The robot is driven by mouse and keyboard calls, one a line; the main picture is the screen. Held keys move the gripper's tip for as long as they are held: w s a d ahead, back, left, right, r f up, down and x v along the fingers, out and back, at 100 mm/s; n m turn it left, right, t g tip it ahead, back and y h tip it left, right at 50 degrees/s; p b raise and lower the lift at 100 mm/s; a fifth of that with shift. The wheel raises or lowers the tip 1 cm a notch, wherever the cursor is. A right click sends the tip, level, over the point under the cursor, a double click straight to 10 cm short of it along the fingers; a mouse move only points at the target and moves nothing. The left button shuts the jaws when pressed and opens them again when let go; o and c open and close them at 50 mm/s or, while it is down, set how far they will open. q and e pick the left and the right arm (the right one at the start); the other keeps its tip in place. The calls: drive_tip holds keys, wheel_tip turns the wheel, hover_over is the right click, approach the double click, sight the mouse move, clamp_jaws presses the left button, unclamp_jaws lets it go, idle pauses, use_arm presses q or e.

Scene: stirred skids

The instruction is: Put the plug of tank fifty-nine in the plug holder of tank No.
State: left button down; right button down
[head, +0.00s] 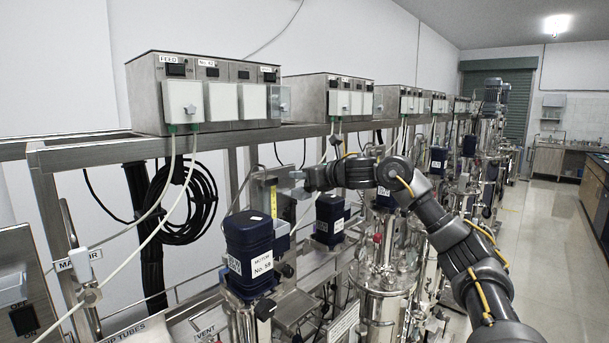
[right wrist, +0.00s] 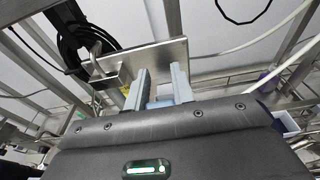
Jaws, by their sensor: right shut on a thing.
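My right gripper (head: 296,184) is behind and to the right of the dark blue motor block (head: 250,250), whose label reads "MOTOR No. 59". In the right wrist view its two grey fingers (right wrist: 158,84) are shut on a small blue-grey piece (right wrist: 160,103), which looks like the plug and is mostly hidden by the gripper body. A bent metal plate (right wrist: 160,57), possibly the plug holder, lies just past the fingertips. I cannot tell whether the piece touches it. My left gripper is not in view.
A steel control box (head: 205,85) with white-plated sockets and hanging cables stands on the rack at left. A coil of black cable (head: 190,205) hangs below it. Steel tanks (head: 385,285) and several blue motors stand to the right. The aisle floor (head: 550,225) is clear.

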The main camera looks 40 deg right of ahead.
drive_tip(key=shift+f+b, duration=0.55)
drive_tip(key=shift+f, duration=0.3)
drive_tip(key=shift+s+f, duration=0.1)
drive_tip(key=shift+s, duration=0.05)
drive_tip(key=shift+d, duration=0.15)
drive_tip(key=shift+p, duration=0.65)
drive_tip(key=shift+g+p, duration=1.6)
drive_tip(key=shift+p, duration=3.25)
drive_tip(key=shift+w, duration=0.3)
